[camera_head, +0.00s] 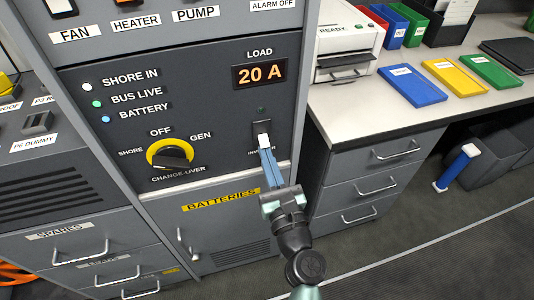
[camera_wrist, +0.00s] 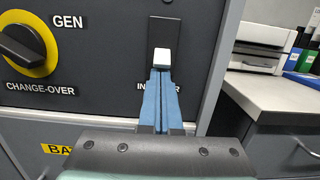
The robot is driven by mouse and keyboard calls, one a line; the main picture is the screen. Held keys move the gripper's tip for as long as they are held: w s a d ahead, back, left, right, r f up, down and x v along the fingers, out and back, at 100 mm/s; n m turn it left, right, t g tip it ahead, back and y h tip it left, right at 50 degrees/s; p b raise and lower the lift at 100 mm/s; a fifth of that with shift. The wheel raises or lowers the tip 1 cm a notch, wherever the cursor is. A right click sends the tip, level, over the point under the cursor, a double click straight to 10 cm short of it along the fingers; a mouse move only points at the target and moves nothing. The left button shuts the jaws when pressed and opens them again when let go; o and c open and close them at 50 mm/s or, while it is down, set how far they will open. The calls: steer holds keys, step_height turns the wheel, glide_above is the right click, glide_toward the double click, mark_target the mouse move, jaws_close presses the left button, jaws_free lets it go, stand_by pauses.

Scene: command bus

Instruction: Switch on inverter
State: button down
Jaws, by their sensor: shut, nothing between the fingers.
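The inverter switch is a white-tipped toggle (camera_head: 264,141) in a dark slot on the grey panel, under a small dark green lamp (camera_head: 261,110). In the wrist view the white toggle (camera_wrist: 161,57) sits at the lower part of its slot. My gripper (camera_head: 266,153) has its blue fingers shut together, tips right at or just below the toggle; I cannot tell if they touch. The wrist view also shows the shut fingertips (camera_wrist: 158,72) under the toggle. The fingers partly hide the INVERTER label.
The yellow-ringed change-over knob (camera_head: 170,154) is left of the switch. The load display (camera_head: 260,75) reads 20 A above. A worktop (camera_head: 370,110) with a printer (camera_head: 347,45) and coloured folders stands to the right. Drawers with handles (camera_head: 397,152) lie below it.

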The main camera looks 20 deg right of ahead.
mark_target(264, 143)
steer(key=shift+s+r+g+p, duration=0.3)
steer(key=shift+r+g+p, duration=0.5)
steer(key=shift+p, duration=3.45)
steer(key=shift+g+p, duration=0.4)
steer(key=shift+p, duration=0.55)
steer(key=r+g+p, duration=0.1)
steer(key=p, duration=0.5)
steer(key=r+g+p, duration=0.1)
steer(key=g+p, duration=0.1)
steer(key=p, duration=0.5)
steer(key=shift+s, duration=0.2)
steer(key=g+p, duration=0.1)
steer(key=p, duration=0.4)
steer(key=shift+r+g, duration=0.2)
steer(key=shift+g, duration=0.1)
steer(key=shift+s+f, duration=0.15)
steer(key=shift+f, duration=0.25)
steer(key=shift+r, duration=0.1)
